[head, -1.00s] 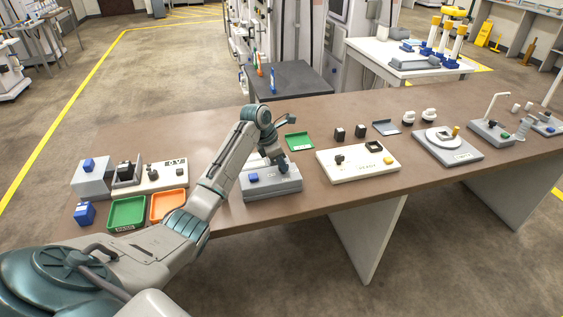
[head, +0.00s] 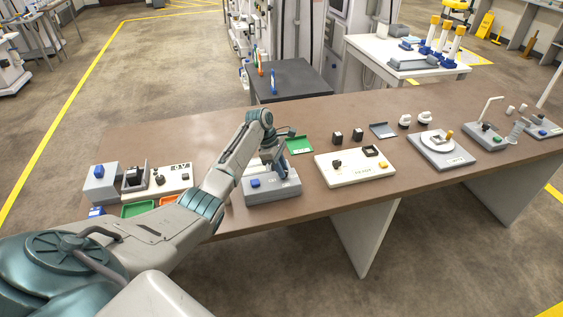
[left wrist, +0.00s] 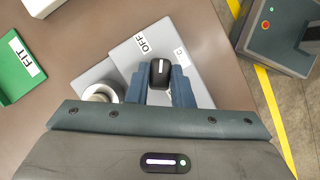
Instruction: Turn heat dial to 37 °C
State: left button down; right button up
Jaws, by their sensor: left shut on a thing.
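A black dial (left wrist: 159,72) with a white pointer line stands on a grey panel (left wrist: 120,57) in the left wrist view. The panel has an "OFF" label and a second label partly hidden. My left gripper (left wrist: 160,82) has its two blue fingers on either side of the dial and is shut on it. In the head view my left gripper (head: 281,172) is over the right part of a grey unit (head: 275,195) with a blue block or button (head: 255,183), hiding the dial. I cannot read a temperature on it. My right gripper is in neither view.
A white round part (left wrist: 101,93) is close left of the fingers. A green tray (head: 299,145) lies behind the unit, and a white panel (head: 355,172) stands to its right. Several other devices line the brown table (head: 300,205).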

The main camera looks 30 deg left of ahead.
pick_arm(q)
jog(key=shift+w+r+m+g, duration=0.15)
jog(key=shift+m+g, duration=0.25)
jog(key=shift+m, duration=0.6)
jog(key=m+g, duration=0.1)
jog(key=m, duration=0.1)
jog(key=shift+m, duration=0.3)
jog(key=m, duration=0.1)
jog(key=m+g+b, duration=0.1)
jog(key=m, duration=0.1)
jog(key=shift+w+f+m, duration=0.1)
jog(key=shift+f+m, duration=0.1)
jog(key=shift+m, duration=0.1)
jog(key=shift+m+g+y+b, duration=0.3)
jog(key=shift+m+g+b, duration=0.25)
jog(key=shift+m, duration=0.65)
jog(key=shift+d+r+m, duration=0.1)
jog(key=shift+m, duration=0.2)
jog(key=c, duration=1.3)
grip_release()
